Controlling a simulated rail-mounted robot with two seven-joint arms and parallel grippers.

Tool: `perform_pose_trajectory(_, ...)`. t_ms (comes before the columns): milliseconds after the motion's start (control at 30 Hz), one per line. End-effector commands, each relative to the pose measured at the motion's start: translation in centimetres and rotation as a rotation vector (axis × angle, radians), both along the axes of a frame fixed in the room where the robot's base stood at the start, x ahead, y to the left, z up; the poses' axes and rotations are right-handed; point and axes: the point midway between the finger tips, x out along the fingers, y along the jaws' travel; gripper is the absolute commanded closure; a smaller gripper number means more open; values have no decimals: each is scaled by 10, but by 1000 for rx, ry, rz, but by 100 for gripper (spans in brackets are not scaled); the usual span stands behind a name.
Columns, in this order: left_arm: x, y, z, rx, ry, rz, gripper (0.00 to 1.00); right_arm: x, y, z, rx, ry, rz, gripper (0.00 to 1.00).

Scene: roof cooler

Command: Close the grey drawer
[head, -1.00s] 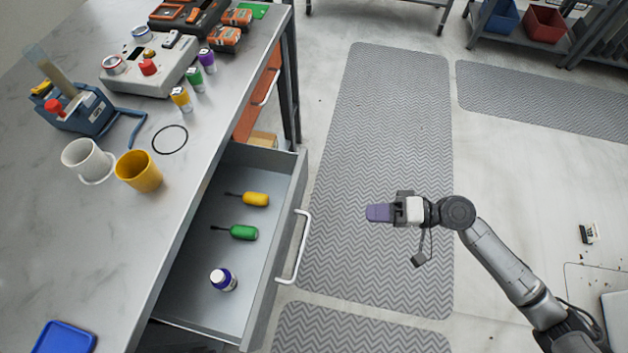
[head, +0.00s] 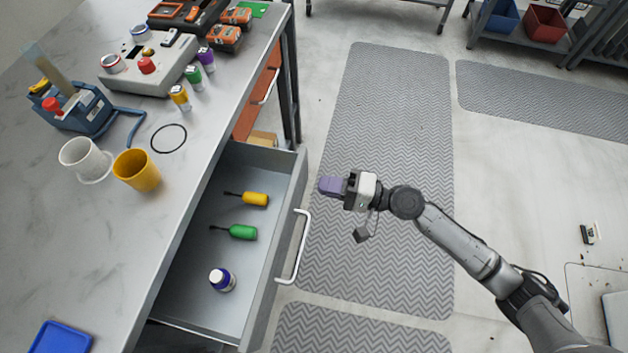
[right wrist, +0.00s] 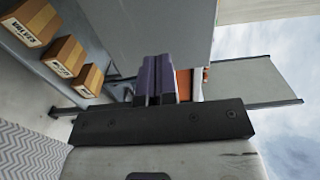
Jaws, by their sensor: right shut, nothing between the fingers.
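The grey drawer (head: 172,297) is pulled out from under the workbench in the head view. It holds a yellow-handled screwdriver (head: 254,198), a green-handled screwdriver (head: 241,232) and a white bottle with a blue band (head: 221,280). Its pale bar handle (head: 295,250) is on the front panel. My right gripper (head: 324,185) is shut and empty, to the right of the drawer front's far end and apart from it in the picture. Its purple fingers (right wrist: 157,78) also show in the right wrist view, pressed together. My left gripper is not in view.
The workbench top (head: 120,250) holds a yellow cup (head: 137,170), a white cup (head: 84,158), a blue tray (head: 64,338) and several tools. An orange drawer (head: 258,95) is farther along. Open floor with grey mats (head: 390,120) lies to the right.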

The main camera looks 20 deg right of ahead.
Motion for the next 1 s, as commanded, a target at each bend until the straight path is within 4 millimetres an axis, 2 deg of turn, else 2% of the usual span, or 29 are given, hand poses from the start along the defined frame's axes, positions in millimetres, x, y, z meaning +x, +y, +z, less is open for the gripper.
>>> perform_pose_trajectory(100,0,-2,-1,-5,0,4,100,8,13,1,-1,-3,2,100)
perform_pose_trajectory(300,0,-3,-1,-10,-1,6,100,15,24,0,-1,0,0,100)
perform_pose_trajectory(800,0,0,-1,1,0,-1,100,17,28,0,-1,0,0,100)
perform_pose_trajectory(1000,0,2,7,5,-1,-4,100,22,29,2,0,0,-24,100)
